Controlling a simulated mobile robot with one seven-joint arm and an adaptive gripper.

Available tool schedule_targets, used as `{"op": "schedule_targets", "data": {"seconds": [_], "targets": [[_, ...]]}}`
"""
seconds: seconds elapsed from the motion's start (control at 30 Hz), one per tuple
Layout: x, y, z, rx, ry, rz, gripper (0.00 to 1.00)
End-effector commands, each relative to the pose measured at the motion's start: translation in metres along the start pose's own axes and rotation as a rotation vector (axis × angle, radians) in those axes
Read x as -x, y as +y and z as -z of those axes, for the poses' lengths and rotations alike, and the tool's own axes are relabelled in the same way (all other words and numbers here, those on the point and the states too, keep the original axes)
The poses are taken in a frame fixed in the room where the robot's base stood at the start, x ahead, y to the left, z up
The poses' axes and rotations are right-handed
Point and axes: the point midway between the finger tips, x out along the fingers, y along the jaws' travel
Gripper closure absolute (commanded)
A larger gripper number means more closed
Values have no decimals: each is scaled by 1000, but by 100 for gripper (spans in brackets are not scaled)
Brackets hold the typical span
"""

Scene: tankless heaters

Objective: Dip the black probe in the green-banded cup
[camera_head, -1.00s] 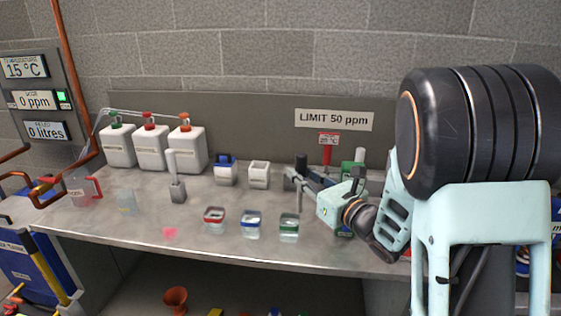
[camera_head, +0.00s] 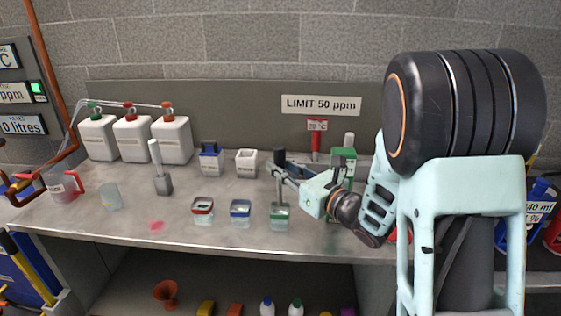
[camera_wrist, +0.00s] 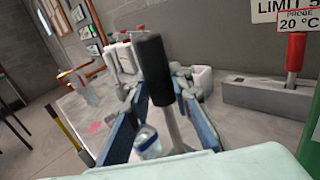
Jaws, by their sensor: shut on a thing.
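The black probe has a black handle (camera_head: 279,157) and a thin grey shaft (camera_head: 278,188). My gripper (camera_head: 282,173) is shut on it and holds it upright above the bench. The green-banded cup (camera_head: 279,222) stands near the bench's front edge, directly below. The shaft's lower end meets the cup's opening; I cannot tell how deep it reaches. In the wrist view, the black handle (camera_wrist: 153,68) stands between the blue fingers of my gripper (camera_wrist: 160,95), and the shaft runs down behind my palm.
The blue-banded cup (camera_head: 240,214) and red-banded cup (camera_head: 203,211) stand close to the left. White (camera_head: 246,163) and blue (camera_head: 211,160) holders stand behind. The red probe (camera_head: 315,140) and a green block (camera_head: 343,160) are to the right.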

Motion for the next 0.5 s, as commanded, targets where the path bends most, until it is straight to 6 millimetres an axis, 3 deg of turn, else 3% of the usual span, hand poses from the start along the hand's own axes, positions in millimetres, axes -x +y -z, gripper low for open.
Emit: {"op": "schedule_targets", "data": {"seconds": [0.03,0.5], "targets": [[0,0,10,1,-1,-1,100],[0,0,39,1,-2,-1,100]]}}
